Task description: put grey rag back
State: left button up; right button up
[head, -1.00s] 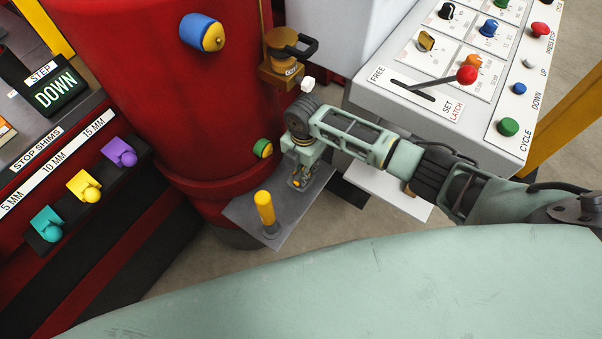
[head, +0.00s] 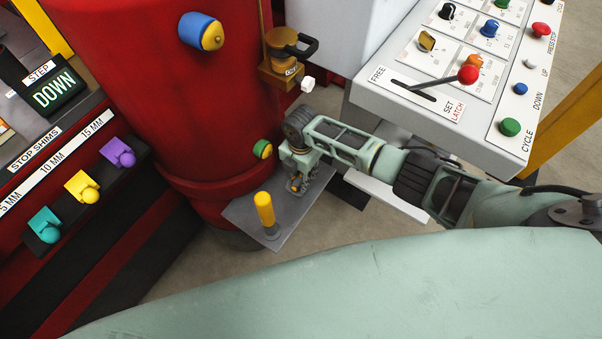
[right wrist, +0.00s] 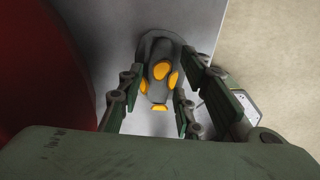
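My right gripper (head: 296,183) points down over the grey shelf plate (head: 240,212) beside the red press column. In the right wrist view its two fingers (right wrist: 157,112) are spread apart. A dark grey lump with yellow-orange patches (right wrist: 161,68) shows between and beyond them, over the plate. I cannot tell whether the fingers touch it. In the head view only a bit of yellow shows at the fingertips. No plain grey rag can be made out, and I cannot tell whether this lump is the rag. My left gripper is not in view.
A yellow upright handle (head: 264,209) stands on the plate left of my gripper. The red column (head: 150,110) is close on the left. The control panel (head: 450,90) with a red-knobbed lever is at the upper right. Stop shims (head: 82,187) hang at the left.

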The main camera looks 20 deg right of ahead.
jog(key=shift+o, duration=0.3)
notch_tip(320, 180, up, 8)
jog(key=shift+f+p, duration=0.2)
jog(key=shift+p, duration=0.1)
dwell(0.6)
